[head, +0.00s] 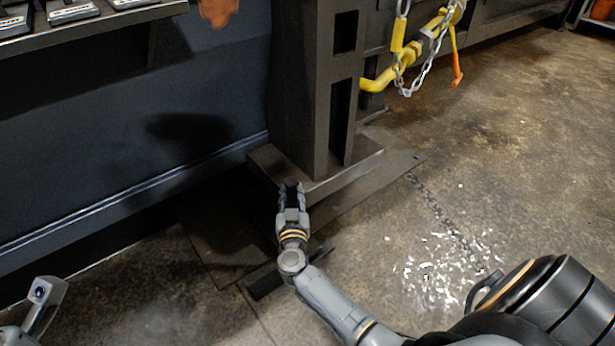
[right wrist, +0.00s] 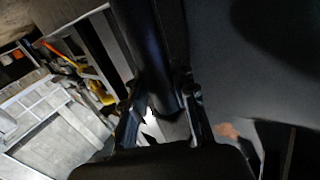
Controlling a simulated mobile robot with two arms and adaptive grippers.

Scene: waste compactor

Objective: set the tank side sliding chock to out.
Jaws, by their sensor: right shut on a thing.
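My right gripper (head: 291,192) is at the foot of a dark steel post (head: 300,90), by the front edge of its base block (head: 345,172). In the right wrist view the two fingers (right wrist: 160,105) are closed around a dark round bar (right wrist: 148,45), which runs up between them. I cannot tell from the frames whether this bar is part of the sliding chock, or how far the chock is out. The gripper hides most of the bar in the head view. My left gripper is not seen; only a grey part of mine shows at the lower left.
A dark tank-like wall (head: 120,140) stands left of the post. Yellow hooked bars (head: 405,60) and a chain (head: 418,80) hang at the upper right. A dark flat bar (head: 290,270) lies on the floor near my forearm. The concrete floor at right is open, with pale scraps (head: 445,270).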

